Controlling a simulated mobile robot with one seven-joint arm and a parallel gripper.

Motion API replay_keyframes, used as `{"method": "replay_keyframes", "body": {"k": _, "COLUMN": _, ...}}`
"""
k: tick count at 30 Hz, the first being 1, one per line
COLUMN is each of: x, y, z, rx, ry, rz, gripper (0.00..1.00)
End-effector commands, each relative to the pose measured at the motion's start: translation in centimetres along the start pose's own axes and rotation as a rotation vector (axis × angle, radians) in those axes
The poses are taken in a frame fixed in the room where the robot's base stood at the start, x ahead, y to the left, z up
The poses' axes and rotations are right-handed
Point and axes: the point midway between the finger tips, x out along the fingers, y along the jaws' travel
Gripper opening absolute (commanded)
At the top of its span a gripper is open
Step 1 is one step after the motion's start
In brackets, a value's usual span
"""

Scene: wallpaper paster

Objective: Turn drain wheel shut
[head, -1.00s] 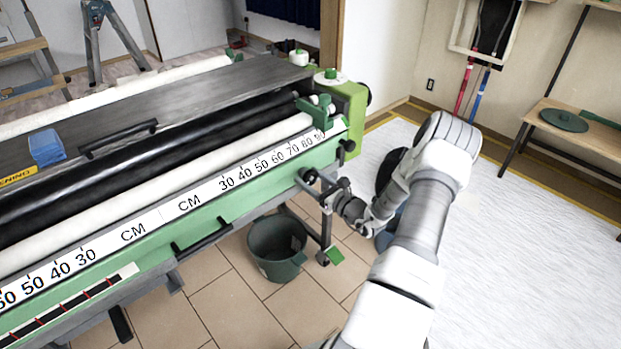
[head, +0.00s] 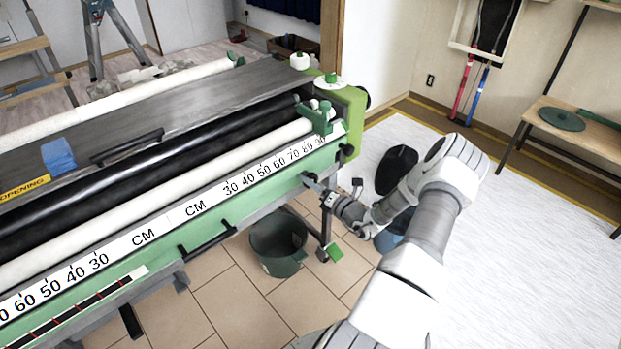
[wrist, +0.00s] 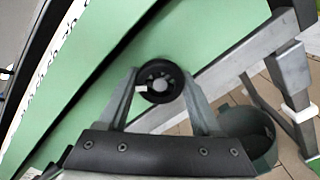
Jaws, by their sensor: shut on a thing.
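The drain wheel (wrist: 160,82) is a small black spoked wheel with a pale handle or mark at its left, on the green side panel of the pasting machine (wrist: 95,85). My gripper (wrist: 160,78) has one grey finger on each side of the wheel and is shut on it. In the head view my gripper (head: 318,190) is at the right end of the machine's front, below the centimetre scale. The wheel is mostly hidden there by the gripper.
A dark green bucket (head: 279,246) stands on the tiles below the machine, left of my arm. A machine leg (head: 326,232) with a green foot stands beside it. A black object (head: 397,170) lies behind my arm. Pale floor covering at the right is largely clear.

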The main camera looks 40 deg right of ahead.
Motion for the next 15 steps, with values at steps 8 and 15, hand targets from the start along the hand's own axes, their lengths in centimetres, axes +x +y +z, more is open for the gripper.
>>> {"method": "replay_keyframes", "body": {"k": 8, "x": -0.05, "y": 0.18, "z": -0.06, "rx": 0.265, "ry": 0.002, "rz": -0.002, "gripper": 0.11}}
{"method": "replay_keyframes", "body": {"k": 15, "x": -0.05, "y": 0.22, "z": -0.06, "rx": 0.491, "ry": 0.002, "rz": -0.002, "gripper": 0.11}}
